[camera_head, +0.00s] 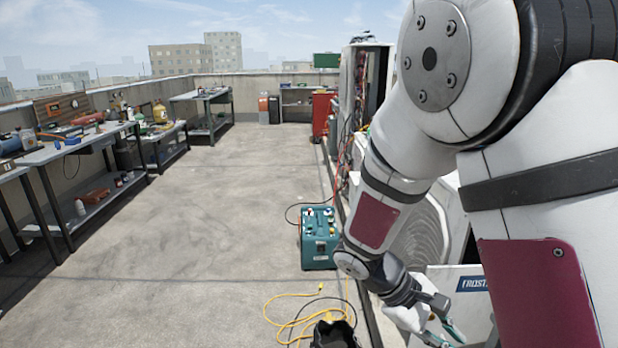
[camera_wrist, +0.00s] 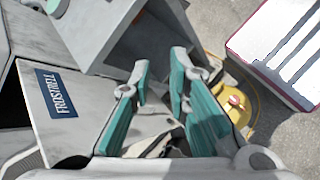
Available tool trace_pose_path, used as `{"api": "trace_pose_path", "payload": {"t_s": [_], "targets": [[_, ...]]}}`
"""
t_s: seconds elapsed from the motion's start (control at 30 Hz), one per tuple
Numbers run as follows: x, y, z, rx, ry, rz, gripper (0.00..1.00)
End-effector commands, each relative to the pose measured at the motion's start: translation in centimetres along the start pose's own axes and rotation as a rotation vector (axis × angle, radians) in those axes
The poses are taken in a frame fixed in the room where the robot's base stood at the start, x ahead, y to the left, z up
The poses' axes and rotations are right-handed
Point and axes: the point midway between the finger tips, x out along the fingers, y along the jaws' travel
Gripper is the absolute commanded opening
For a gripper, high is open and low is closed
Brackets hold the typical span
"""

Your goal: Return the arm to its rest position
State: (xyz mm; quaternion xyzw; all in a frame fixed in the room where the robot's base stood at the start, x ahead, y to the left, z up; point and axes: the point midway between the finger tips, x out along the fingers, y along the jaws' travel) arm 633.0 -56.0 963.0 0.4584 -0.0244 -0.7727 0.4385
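My arm reaches down along the right side of the head camera view. My gripper (camera_head: 440,328) hangs low at its end, in front of a light grey panel (camera_head: 465,285) with a blue FROST label. In the wrist view my gripper (camera_wrist: 160,72) shows two teal-padded fingers with a gap between them. I see nothing held in that gap. The same kind of panel (camera_wrist: 88,120), labelled FROSTRELL, lies to the left of the fingers in the wrist view. Part of the condenser side is hidden behind my arm.
A teal machine (camera_head: 318,238) stands on the floor left of my arm. A yellow cord (camera_head: 285,312) and a black bag (camera_head: 333,334) lie at the bottom. Workbenches (camera_head: 85,142) line the left wall. A red cabinet (camera_head: 322,112) stands farther back. The middle floor is clear.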

Motion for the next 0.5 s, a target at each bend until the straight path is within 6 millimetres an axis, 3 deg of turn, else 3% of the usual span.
{"api": "trace_pose_path", "payload": {"t_s": [0.1, 0.5], "targets": [[-1.9, 0.1, 3.0, 0.097, 0.081, -0.094, 0.17], [-7.2, -1.1, 11.6, 0.386, 0.356, -0.351, 0.17]]}}
